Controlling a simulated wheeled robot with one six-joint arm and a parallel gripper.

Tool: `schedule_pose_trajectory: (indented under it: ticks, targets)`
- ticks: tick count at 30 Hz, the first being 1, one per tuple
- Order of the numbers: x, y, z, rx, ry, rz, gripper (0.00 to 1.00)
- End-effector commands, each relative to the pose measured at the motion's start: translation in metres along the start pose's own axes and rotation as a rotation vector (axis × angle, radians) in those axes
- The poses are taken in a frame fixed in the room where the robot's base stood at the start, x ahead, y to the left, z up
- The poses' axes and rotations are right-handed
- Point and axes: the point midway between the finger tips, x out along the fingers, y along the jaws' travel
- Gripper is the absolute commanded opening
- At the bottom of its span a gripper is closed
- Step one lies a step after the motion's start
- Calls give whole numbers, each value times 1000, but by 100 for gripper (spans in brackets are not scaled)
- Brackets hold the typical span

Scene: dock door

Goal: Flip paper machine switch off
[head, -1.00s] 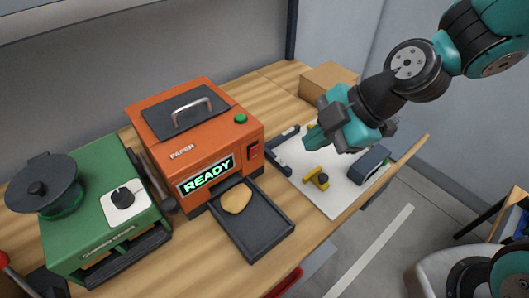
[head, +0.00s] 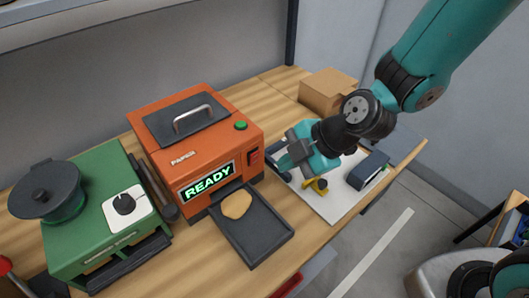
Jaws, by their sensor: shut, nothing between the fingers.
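The orange paper machine (head: 196,148) stands on the wooden bench in the head view. Its front display reads READY in green. The red rocker switch (head: 254,157) is on the right end of its front face, and a green button (head: 240,125) is on top. I cannot tell whether the fingertips touch the machine, and the rocker's position is too small to read.
A dark tray (head: 254,226) with a tan round piece (head: 237,204) sticks out from the machine's front. A green machine (head: 98,212) stands at left. A white board (head: 338,203) with a yellow tool (head: 318,185) and a dark blue block (head: 368,170) lies at right. A cardboard box (head: 327,91) is behind.

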Motion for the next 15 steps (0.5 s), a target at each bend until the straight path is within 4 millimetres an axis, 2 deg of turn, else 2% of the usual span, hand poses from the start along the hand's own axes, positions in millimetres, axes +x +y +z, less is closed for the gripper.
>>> schedule_pose_trajectory:
  ticks: [5, 9, 15]
  targets:
    - [33, -1, -2, -1, 2, -6, 0]
    - [40, 21, -4, -2, 1, 0, 0]
    - [48, 35, -3, -1, 0, -1, 0]
